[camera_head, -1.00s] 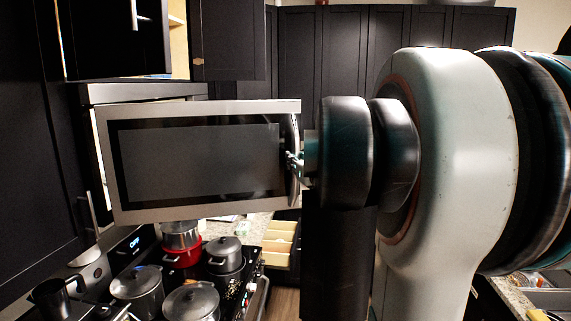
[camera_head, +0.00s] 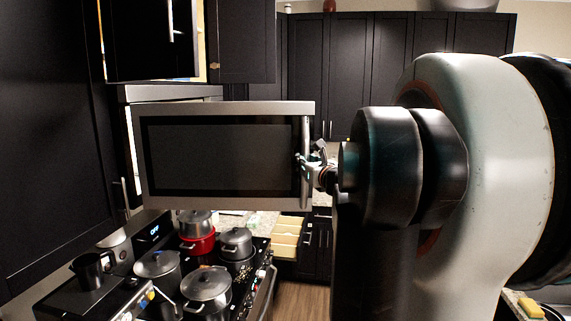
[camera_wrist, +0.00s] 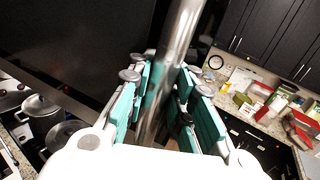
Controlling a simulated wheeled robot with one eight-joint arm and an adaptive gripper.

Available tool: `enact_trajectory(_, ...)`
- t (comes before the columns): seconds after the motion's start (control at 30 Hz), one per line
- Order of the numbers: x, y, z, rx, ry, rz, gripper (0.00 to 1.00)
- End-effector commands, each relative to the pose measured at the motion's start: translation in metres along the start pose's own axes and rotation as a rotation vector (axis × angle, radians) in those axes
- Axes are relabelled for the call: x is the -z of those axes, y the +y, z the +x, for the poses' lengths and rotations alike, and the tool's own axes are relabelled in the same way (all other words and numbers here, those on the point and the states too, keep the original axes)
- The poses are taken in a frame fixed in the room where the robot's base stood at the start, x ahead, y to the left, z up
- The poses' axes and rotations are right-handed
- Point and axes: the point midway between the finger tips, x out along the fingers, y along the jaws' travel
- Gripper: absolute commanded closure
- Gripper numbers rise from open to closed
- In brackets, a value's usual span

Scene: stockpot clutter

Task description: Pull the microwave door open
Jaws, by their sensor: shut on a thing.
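The microwave door (camera_head: 222,155) is a silver-framed dark panel that stands swung out from the microwave body (camera_head: 172,93), well open above the stove. Its vertical silver handle (camera_head: 306,150) is on the door's right edge. The dark door face fills the left of that view. The microwave's inside is mostly hidden behind the door.
Several pots, one of them a red pot (camera_head: 198,241), stand on the stove (camera_head: 250,285) below the door. An upper cabinet (camera_head: 150,40) stands open above the microwave. Cluttered counter (camera_wrist: 262,125) shows at right in the wrist view. Open floor (camera_head: 303,297) shows right of the stove.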

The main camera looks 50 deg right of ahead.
Motion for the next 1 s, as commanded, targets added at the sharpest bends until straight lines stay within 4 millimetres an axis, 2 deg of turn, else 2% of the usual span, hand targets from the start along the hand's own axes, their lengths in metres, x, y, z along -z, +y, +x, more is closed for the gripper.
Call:
enact_trajectory(0.03,0.000,-0.001,0.000,0.003,0.001,-0.004,1.00)
enact_trajectory(0.07,0.000,-0.001,0.000,0.003,0.001,-0.004,0.80)
enact_trajectory(0.13,0.000,-0.001,0.000,0.003,0.001,-0.004,0.64)
enact_trajectory(0.17,0.000,-0.001,0.000,0.002,0.001,-0.003,0.60)
enact_trajectory(0.57,0.000,-0.001,-0.003,0.001,0.000,-0.001,0.60)
enact_trajectory(0.67,0.000,-0.001,-0.012,0.003,0.000,-0.001,0.60)
enact_trajectory(1.0,0.001,-0.001,-0.059,0.003,0.001,-0.002,0.60)
